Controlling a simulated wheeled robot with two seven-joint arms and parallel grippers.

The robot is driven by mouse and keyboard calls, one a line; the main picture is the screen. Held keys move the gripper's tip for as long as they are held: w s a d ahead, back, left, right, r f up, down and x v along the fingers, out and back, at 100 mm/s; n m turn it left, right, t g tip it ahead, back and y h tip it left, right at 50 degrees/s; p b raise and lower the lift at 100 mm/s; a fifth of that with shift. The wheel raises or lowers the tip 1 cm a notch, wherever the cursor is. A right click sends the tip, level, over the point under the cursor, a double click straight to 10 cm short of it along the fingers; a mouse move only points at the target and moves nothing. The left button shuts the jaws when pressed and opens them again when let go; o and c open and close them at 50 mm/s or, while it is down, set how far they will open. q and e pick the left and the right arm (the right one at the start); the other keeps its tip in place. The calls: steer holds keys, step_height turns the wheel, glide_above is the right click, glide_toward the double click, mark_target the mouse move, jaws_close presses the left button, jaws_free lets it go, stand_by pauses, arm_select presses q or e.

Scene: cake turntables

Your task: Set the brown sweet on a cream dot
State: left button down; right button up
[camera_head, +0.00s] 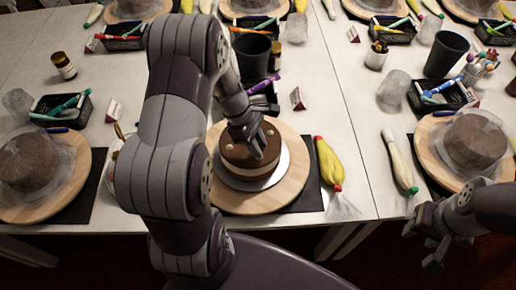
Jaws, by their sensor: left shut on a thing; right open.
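A brown cake (236,157) with a pale band around its side stands on a white board (283,172) on the round wooden turntable (297,187) in front of me. Small cream dots show on its top, one near the left edge (228,146); others are partly hidden by my gripper. My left gripper (256,150) reaches down over the cake top and is shut on the brown sweet, which is too small and covered to make out. I cannot tell whether the sweet touches a dot. My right gripper (430,250) is open and empty, off the table's front edge at lower right.
A yellow piping bag (328,162) lies right of the turntable and a whitish one (398,160) further right. A dark cup (252,57) stands behind the cake. Wrapped cakes on turntables stand left (28,163) and right (474,140). My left arm hides the area left of the cake.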

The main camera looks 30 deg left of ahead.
arm_select(q)
step_height(320, 180, down, 3)
steer(key=shift+a+r, duration=0.1)
